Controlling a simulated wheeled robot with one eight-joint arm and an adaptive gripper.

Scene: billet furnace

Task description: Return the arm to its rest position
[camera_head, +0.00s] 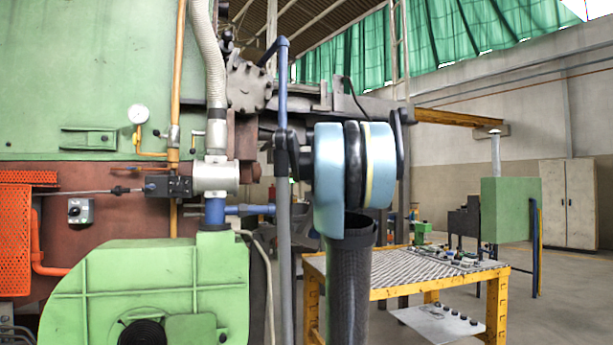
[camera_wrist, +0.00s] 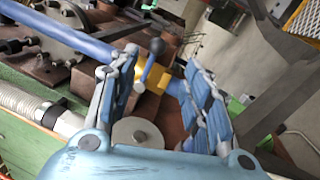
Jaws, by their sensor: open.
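My gripper (camera_wrist: 158,72) is open in the wrist view, with its two blue-and-grey fingers spread apart and nothing held. A lever with a dark round knob (camera_wrist: 157,46) shows between the fingers, beside a yellow valve body (camera_wrist: 130,78) and a blue pipe (camera_wrist: 90,44). How far the fingertips are from the lever is hard to tell. In the head view, my arm's blue joint and black tube stand in front of the machinery. My gripper cannot be made out in that view.
The green furnace housing (camera_head: 80,75), a green blower casing (camera_head: 150,290) and a blue-grey upright pipe (camera_head: 283,200) stand left of my arm. A yellow-framed table (camera_head: 400,280) with small items on it stands behind and right. Open floor (camera_head: 560,300) lies farther right.

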